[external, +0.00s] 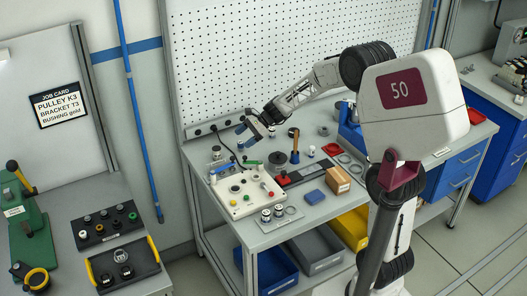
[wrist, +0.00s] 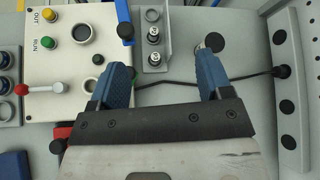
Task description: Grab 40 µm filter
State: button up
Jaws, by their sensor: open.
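No label reading 40 µm is legible, so I cannot tell which part is the filter.
A white control box (external: 245,193) with buttons, a red-knobbed lever and blue and green handles stands beside the holder. A black cable (wrist: 180,84) runs to the socket strip (wrist: 287,90) along the pegboard.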

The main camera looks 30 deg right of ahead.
aim_at(215, 148)
jog(key=w+f+m, duration=0.1)
jog(key=w+f, duration=0.1)
jog(key=w, duration=0.1)
jog(key=w+a+f+m+t+y, duration=0.1)
jog(key=w+f+m, duration=0.1)
jog(key=w+f, duration=0.1)
jog(key=w+f+m+y, duration=0.1)
jog(key=w+f, duration=0.2)
jog(key=w, duration=0.1)
jog(key=shift+w+a+f+m+t, duration=0.1)
jog(key=shift+w+a+m+t, duration=0.15)
jog(key=shift+w+m+t, duration=0.15)
jog(key=shift+a, duration=0.1)
jog(key=shift+x, duration=1.2)
jog(key=shift+f, duration=0.1)
jog(key=shift+x, duration=2.55)
jog(key=shift+c, duration=0.4)
jog(key=c, duration=0.9)
